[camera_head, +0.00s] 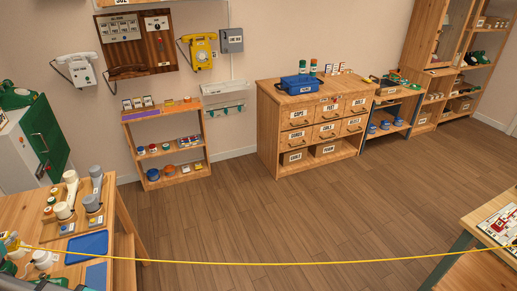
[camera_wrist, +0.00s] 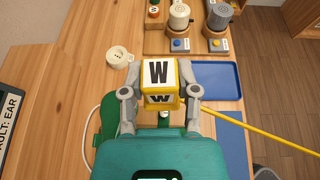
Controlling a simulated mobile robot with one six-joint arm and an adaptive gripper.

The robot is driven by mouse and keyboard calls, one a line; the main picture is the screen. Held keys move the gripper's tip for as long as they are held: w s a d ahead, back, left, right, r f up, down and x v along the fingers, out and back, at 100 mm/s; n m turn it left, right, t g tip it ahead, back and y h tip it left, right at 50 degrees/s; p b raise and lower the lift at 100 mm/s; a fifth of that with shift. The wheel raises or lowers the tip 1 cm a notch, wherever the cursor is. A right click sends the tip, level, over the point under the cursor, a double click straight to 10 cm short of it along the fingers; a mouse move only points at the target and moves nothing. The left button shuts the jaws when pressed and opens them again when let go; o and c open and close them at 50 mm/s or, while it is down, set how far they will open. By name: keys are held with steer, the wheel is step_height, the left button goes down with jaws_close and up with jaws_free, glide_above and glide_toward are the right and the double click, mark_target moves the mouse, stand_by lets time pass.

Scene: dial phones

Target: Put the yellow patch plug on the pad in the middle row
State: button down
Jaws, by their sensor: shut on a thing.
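In the wrist view my gripper (camera_wrist: 160,93) is shut on the yellow patch plug (camera_wrist: 161,99), a block with white faces marked W. A yellow cord (camera_wrist: 262,134) runs from beside the plug to the right. In the head view the cord (camera_head: 250,263) stretches low across the room to the table at the right. My gripper and the plug (camera_head: 8,241) are partly cut off at the left edge there. A board with cards and small coloured parts (camera_head: 500,222) lies on the right table. I cannot tell which pad is the middle-row one.
A blue tray (camera_wrist: 241,84) lies just right of my gripper, and a wooden rack (camera_wrist: 154,40) with handset parts stands behind it. A cream round piece (camera_wrist: 120,57) lies to the left. Open floor (camera_head: 300,215) separates the two tables. Shelves and drawers (camera_head: 310,130) line the back wall.

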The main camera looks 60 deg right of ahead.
steer(key=shift+w+d, duration=0.1)
steer(key=shift+d, duration=0.05)
steer(key=shift+d, duration=0.2)
stand_by(0.3)
